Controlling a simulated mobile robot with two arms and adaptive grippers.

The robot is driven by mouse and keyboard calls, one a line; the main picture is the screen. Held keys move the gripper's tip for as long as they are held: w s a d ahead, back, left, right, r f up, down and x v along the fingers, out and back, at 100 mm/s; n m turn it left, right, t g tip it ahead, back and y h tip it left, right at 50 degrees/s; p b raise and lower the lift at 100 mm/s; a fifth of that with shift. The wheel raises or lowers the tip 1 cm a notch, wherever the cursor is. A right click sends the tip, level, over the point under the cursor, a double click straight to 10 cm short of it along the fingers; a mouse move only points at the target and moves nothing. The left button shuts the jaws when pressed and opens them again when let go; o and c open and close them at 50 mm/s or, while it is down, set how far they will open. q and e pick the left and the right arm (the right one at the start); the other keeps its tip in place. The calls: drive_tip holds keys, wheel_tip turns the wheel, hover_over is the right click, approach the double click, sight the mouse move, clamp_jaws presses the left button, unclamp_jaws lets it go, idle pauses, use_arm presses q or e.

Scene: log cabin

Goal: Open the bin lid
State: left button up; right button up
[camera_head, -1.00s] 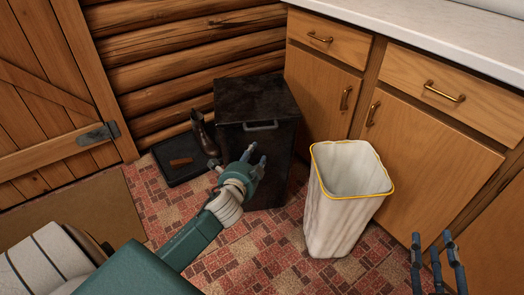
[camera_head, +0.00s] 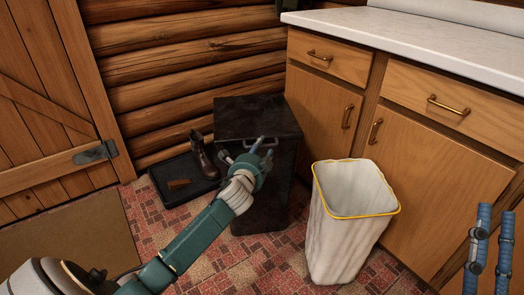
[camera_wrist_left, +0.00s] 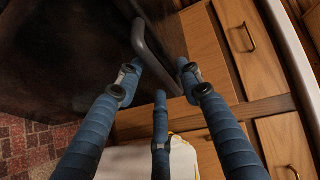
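The black bin (camera_head: 258,118) stands against the log wall beside the cabinets, with its lid down. A grey bar handle (camera_wrist_left: 155,55) is on its front near the top; my gripper partly hides it in the head view. My left gripper (camera_head: 254,150) is at the handle. In the left wrist view its blue fingers (camera_wrist_left: 158,75) are spread, with the handle between and just beyond their tips; I cannot tell whether they touch it. My right gripper (camera_head: 492,215) is open and empty at the lower right of the head view.
A white bin with a yellow rim (camera_head: 352,215) stands right of the black bin. A tray (camera_head: 170,190) with a brown boot (camera_head: 204,155) is on its left. Wooden cabinets (camera_head: 410,150) with a white counter (camera_head: 420,50) line the right. Tiled floor is clear in front.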

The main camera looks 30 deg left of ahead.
use_arm(q)
drive_tip(key=shift+x, duration=0.85)
use_arm(e)
drive_tip(key=shift+s+d+r+t+y, duration=0.15)
drive_tip(key=shift+s+r+t+y, duration=0.25)
drive_tip(key=shift+s+r+t, duration=0.55)
drive_tip(key=shift+s+r+g, duration=0.15)
drive_tip(key=shift+s+g, duration=0.05)
drive_tip(key=shift+g, duration=0.05)
use_arm(q)
clamp_jaws()
